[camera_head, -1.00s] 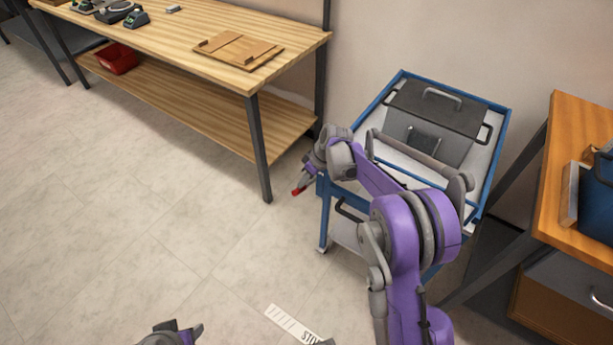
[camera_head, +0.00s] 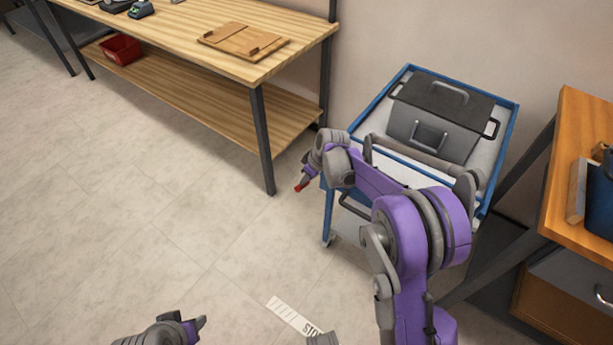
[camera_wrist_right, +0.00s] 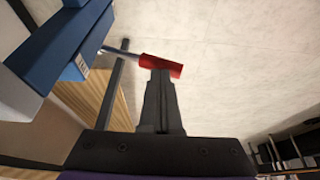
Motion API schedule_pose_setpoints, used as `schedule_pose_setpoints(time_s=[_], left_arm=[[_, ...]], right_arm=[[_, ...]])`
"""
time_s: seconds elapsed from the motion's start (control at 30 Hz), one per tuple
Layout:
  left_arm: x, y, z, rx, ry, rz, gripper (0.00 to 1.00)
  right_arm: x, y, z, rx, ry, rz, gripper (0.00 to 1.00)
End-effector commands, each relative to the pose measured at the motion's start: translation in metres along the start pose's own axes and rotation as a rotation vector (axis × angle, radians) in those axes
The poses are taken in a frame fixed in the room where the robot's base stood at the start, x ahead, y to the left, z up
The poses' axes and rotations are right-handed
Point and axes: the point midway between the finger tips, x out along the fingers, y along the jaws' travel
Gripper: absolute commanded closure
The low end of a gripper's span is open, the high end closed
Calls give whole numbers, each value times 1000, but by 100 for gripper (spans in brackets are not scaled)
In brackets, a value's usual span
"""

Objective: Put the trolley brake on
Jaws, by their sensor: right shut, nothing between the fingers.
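The blue trolley (camera_head: 508,145) stands between the wooden bench and the orange-topped bench. Its red brake handle (camera_wrist_right: 160,66) sits on a thin metal rod that comes from the blue frame in the right wrist view. The handle's red end (camera_head: 299,187) also shows by the trolley's left corner in the head view. My right gripper (camera_head: 305,178) is shut and empty, its fingertips at the red handle, seemingly touching it. My left gripper (camera_head: 196,326) is low in the head view, away from the trolley; its jaw opening is unclear. My right arm hides part of the trolley.
A dark case (camera_head: 440,110) lies on the trolley top. The wooden bench (camera_head: 290,55) stands left, with a red bin (camera_head: 121,48) on its lower shelf. The orange-topped bench (camera_head: 575,215) is close on the right. A marked floor strip (camera_head: 290,312) lies in front; open floor is left.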

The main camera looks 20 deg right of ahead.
Motion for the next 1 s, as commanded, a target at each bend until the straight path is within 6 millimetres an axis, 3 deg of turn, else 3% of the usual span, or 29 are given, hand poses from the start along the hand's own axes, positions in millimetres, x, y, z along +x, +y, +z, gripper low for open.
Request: schedule_pose_setpoints(time_s=[0.63, 1.0], left_arm=[[52, 0, 17, 0, -19, 0, 50], [69, 0, 21, 0, -24, 0, 50]], right_arm=[[61, -28, 24, -200, 15, 491, 100], [82, -26, 33, -192, 13, 486, 100]])
